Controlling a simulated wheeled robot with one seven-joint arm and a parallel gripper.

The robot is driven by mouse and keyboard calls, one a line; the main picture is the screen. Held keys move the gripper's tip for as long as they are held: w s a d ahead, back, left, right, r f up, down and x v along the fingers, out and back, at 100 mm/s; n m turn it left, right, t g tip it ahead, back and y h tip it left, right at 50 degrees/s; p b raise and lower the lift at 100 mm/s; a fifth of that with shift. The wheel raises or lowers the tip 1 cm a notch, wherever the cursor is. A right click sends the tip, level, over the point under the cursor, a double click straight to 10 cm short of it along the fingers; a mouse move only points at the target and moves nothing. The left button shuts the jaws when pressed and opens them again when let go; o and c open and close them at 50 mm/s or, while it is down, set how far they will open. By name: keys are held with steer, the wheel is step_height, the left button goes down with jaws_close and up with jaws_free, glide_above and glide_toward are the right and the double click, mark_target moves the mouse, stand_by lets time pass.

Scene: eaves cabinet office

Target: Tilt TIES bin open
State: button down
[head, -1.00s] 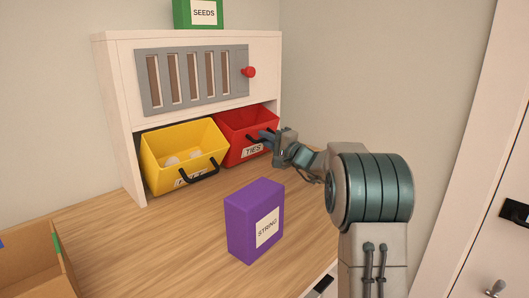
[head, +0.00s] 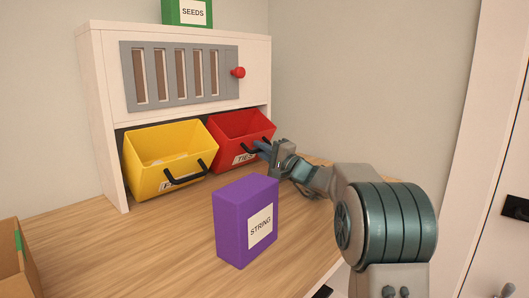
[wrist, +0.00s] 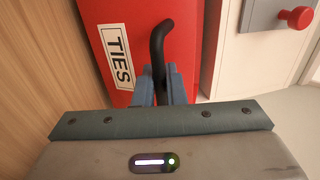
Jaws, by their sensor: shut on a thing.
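The red TIES bin (head: 243,127) sits at the right of the cabinet's lower opening, tipped forward with its open top showing. Its white TIES label (wrist: 117,57) and black handle (wrist: 157,45) show in the wrist view. My gripper (head: 268,148) is at the bin's front from the right. In the wrist view my gripper's fingers (wrist: 161,85) are shut on the black handle. The inside bottom of the bin is hidden in the head view.
A yellow bin (head: 165,155) with a black handle stands left of the red one, also tipped. A purple STRING box (head: 238,225) stands on the wooden desk before the bins. A cardboard box (head: 12,270) is at lower left. A red knob (head: 238,72) juts from the cabinet above.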

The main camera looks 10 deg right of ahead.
stand_by(0.3)
steer(key=c, duration=1.6)
jaws_free()
steer(key=v, duration=0.5)
steer(key=r+v, duration=0.1)
steer(key=v, duration=0.4)
steer(key=r+v, duration=0.1)
steer(key=v, duration=0.3)
steer(key=shift+s+d+r+p, duration=0.1)
steer(key=shift+s+d+p, duration=0.3)
steer(key=shift+s+d, duration=0.05)
